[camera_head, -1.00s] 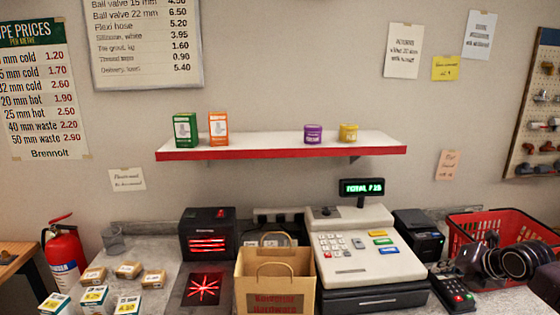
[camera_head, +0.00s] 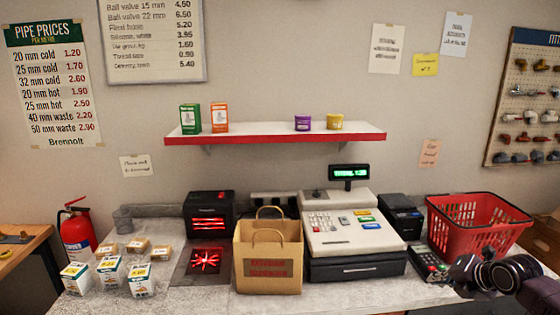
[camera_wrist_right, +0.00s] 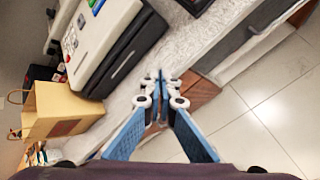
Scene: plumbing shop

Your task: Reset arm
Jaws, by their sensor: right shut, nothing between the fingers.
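My right arm comes in at the lower right of the head view, and its dark gripper (camera_head: 466,274) is in front of the red basket, near the counter's front edge. In the right wrist view the blue-padded fingers (camera_wrist_right: 161,84) meet at their tips with nothing between them. They hang above the counter edge and the tiled floor, clear of the things on the counter. My left gripper is not in either view.
The counter (camera_head: 340,296) holds a paper bag (camera_head: 268,270), a cash register (camera_head: 350,235), a card terminal (camera_head: 430,263), a red basket (camera_head: 470,232) and several small boxes (camera_head: 110,270). A red-edged shelf (camera_head: 275,139) is above. Tiled floor (camera_wrist_right: 270,95) lies clear in front.

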